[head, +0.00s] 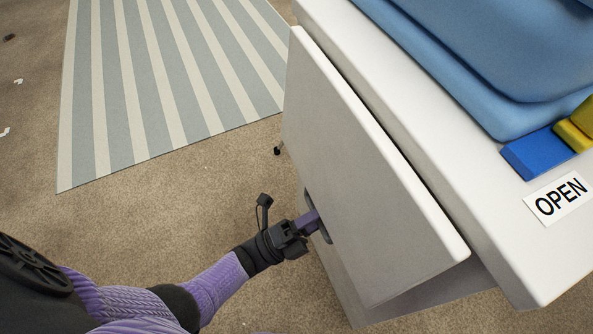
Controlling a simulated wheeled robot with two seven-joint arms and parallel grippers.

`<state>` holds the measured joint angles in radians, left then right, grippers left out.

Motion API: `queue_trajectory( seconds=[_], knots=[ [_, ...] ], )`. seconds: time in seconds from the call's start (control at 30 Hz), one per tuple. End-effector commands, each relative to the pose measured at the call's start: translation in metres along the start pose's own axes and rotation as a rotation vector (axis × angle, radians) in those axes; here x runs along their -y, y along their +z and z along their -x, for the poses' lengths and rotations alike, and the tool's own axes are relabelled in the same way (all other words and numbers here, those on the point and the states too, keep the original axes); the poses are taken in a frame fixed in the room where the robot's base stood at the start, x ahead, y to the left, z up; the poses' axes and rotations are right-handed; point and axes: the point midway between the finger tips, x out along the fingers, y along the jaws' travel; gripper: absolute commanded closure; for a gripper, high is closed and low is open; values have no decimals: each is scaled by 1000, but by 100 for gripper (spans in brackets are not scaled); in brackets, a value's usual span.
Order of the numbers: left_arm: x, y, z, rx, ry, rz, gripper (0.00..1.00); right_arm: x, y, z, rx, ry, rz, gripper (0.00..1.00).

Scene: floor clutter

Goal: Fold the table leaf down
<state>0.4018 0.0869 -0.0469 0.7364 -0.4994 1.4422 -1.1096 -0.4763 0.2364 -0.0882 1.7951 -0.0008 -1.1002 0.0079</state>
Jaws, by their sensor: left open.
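The white table (430,120) fills the right side of the head view. Its leaf (375,190) is a flat white panel along the table's left edge, hanging steeply down with a dark gap between it and the tabletop. A dark-rimmed cut-out (325,232) shows in the leaf's outer face. My left gripper (312,222) is at this cut-out, its purple fingers reaching to or into it. The jaws are open; the fingertips are partly hidden, and I cannot tell whether they touch the leaf. My right gripper is not in view.
A large blue padded item (480,60), a blue block (538,153), a yellow block (577,128) and an OPEN sign (559,198) are on the tabletop. A striped rug (160,80) covers the floor at upper left. Small bits (18,81) lie on the carpet at far left.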

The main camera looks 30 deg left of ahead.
Motion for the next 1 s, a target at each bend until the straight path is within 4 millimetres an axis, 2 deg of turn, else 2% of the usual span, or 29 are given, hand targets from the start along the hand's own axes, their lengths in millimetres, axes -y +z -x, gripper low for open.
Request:
queue_trajectory(
  seconds=[0.17,0.37,0.6,0.7,0.83,1.0],
  knots=[
    [0,0,6,-1,1,1,50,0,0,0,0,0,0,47],
    [-1,1,42,1,5,1,50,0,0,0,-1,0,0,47],
    [30,0,111,0,5,-2,50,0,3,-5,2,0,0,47],
    [40,0,134,-1,4,0,50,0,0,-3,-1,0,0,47],
    [50,0,151,0,2,0,50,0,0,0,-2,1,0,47],
    [54,0,158,0,0,0,50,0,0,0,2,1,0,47]
  ],
)
